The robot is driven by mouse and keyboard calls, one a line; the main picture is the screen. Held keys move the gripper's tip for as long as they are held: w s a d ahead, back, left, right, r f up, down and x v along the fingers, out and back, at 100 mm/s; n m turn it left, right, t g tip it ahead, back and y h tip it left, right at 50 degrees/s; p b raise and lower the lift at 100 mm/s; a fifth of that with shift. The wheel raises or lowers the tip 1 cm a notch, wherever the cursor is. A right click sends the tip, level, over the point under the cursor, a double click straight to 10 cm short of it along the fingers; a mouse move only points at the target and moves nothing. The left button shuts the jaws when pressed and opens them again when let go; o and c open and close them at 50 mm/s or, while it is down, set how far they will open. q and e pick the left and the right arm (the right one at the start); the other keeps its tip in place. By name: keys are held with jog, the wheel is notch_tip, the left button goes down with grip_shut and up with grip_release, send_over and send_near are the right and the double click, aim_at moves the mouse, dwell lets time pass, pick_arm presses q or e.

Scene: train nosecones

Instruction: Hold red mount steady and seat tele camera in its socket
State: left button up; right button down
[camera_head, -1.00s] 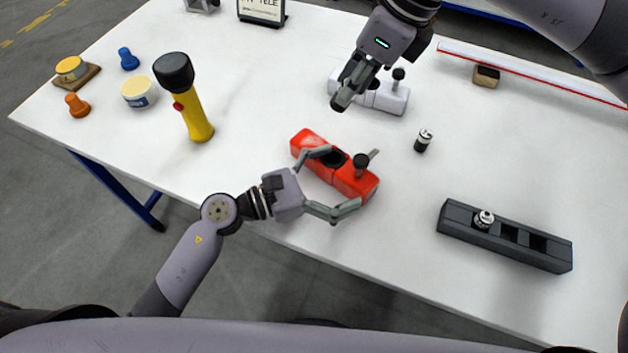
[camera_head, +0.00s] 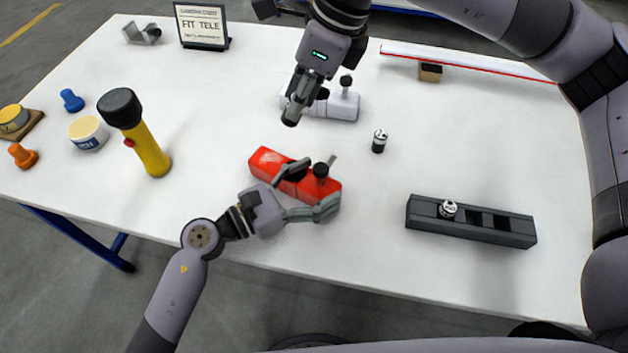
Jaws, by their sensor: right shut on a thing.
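The red mount (camera_head: 264,164) lies near the table's front edge, with a dark knob on its right part. My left gripper (camera_head: 323,180) is at the mount, its fingers apart and spanning its right half; contact is unclear. My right gripper (camera_head: 291,112) is shut above the table, in front of the white mount. It holds a small dark thing, mostly hidden by the fingers, which I take to be the tele camera. The red mount's socket is hidden by my left finger.
A small black-and-white camera (camera_head: 379,142) stands right of the mounts. A grey rack (camera_head: 486,232) at right holds another camera (camera_head: 448,208). The white mount (camera_head: 344,107) is behind. A yellow flashlight (camera_head: 152,155) stands left. A sign (camera_head: 202,27) reads "FIT TELE".

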pick_arm(q)
jog(key=c, duration=1.4)
jog(key=shift+c, duration=0.2)
